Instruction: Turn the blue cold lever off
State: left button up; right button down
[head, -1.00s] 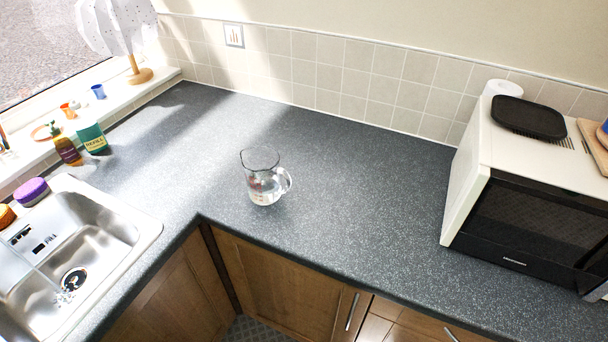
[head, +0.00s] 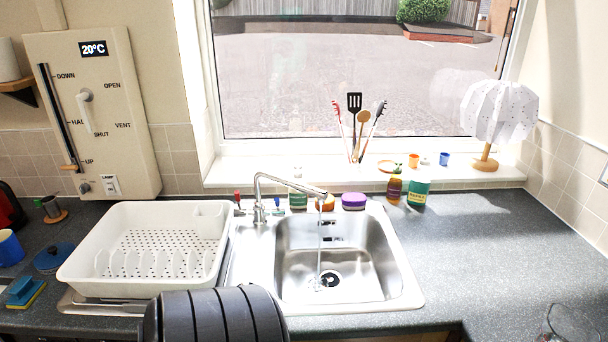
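The blue cold lever (head: 277,203) stands on the right side of the chrome tap (head: 259,205), behind the sink. It looks small and roughly upright, and its exact angle is hard to tell. The red lever (head: 238,198) is on the tap's left side. The spout (head: 300,187) reaches right over the steel sink bowl (head: 372,250). A thin stream of water (head: 320,240) falls from it toward the drain. Neither of my grippers is in view.
A white dish rack (head: 85,275) stands left of the sink. A green pot (head: 298,199) and a purple-topped tub (head: 353,201) sit behind the bowl. Bottles (head: 417,194) stand further right. The right counter (head: 480,240) is mostly clear, with a glass jug (head: 568,325) at the lower edge.

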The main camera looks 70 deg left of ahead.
aim_at(276, 211)
jog(key=u, duration=2.3)
